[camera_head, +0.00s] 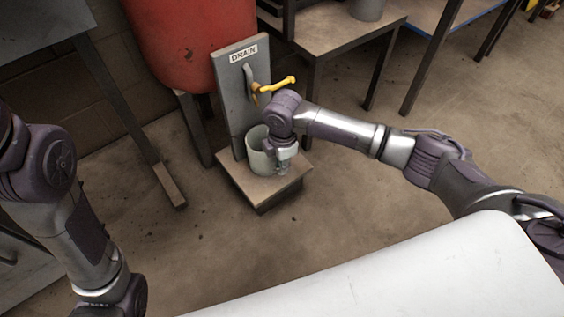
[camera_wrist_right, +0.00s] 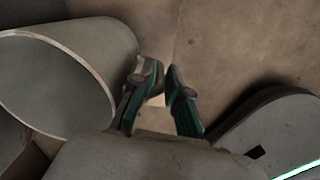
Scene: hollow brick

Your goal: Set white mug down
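The white mug (camera_head: 256,152) stands upright on, or just over, the low wooden platform (camera_head: 236,184) below the drain. Its open mouth faces up. My right gripper (camera_head: 282,168) is at the mug's right side. In the right wrist view the mug (camera_wrist_right: 105,70) fills the left, and the right gripper's fingers (camera_wrist_right: 157,72) are drawn close together around what looks like its handle. A thin gap under the mug cannot be ruled out. My left arm shows at the left edge, but its gripper is out of view.
A grey upright board (camera_head: 228,95) marked DRAIN, with a yellow-handled valve (camera_head: 275,86), rises behind the mug. A red tank (camera_head: 185,45) is behind it. Metal-legged tables (camera_head: 335,35) stand around. The floor (camera_head: 220,240) in front is clear.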

